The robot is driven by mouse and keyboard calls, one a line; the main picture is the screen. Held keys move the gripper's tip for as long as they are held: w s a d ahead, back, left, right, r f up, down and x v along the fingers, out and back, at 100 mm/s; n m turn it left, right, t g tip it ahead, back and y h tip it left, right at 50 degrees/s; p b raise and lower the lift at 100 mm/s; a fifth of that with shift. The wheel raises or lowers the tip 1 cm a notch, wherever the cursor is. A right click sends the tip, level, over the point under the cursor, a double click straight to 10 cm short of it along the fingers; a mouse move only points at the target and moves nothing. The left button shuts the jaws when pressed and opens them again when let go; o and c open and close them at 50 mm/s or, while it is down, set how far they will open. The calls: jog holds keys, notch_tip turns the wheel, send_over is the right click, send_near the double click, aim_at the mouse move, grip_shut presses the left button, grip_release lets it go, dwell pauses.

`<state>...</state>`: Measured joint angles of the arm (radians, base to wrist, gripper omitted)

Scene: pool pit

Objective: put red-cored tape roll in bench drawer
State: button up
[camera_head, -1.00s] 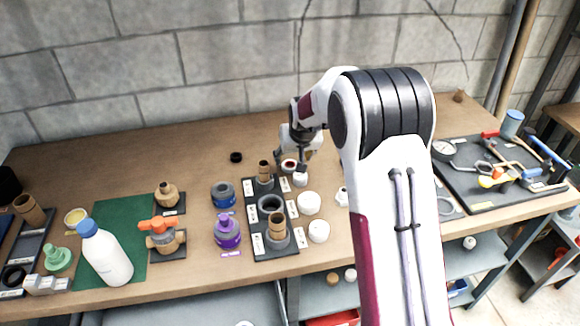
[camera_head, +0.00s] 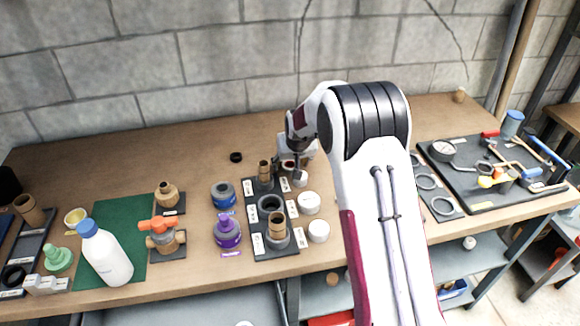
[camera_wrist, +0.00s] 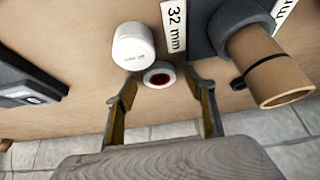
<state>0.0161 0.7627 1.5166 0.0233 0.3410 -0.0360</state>
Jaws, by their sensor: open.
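In the head view the roll (camera_head: 288,164) is partly hidden by my gripper (camera_head: 293,168), which is low over the bench. The bench drawer is not clearly seen in either view.
A white cap (camera_wrist: 133,46) stands close beside the roll. A black fitting with a brown pipe (camera_wrist: 268,75) is on the other side, near a "32 mm" label (camera_wrist: 174,27). White caps (camera_head: 319,231) and a dark fitting tray (camera_head: 259,241) stand nearer the front.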

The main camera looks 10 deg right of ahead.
dwell(0.4)
jog(key=c, duration=0.9)
notch_tip(320, 180, up, 10)
dwell(0.3)
dwell(0.5)
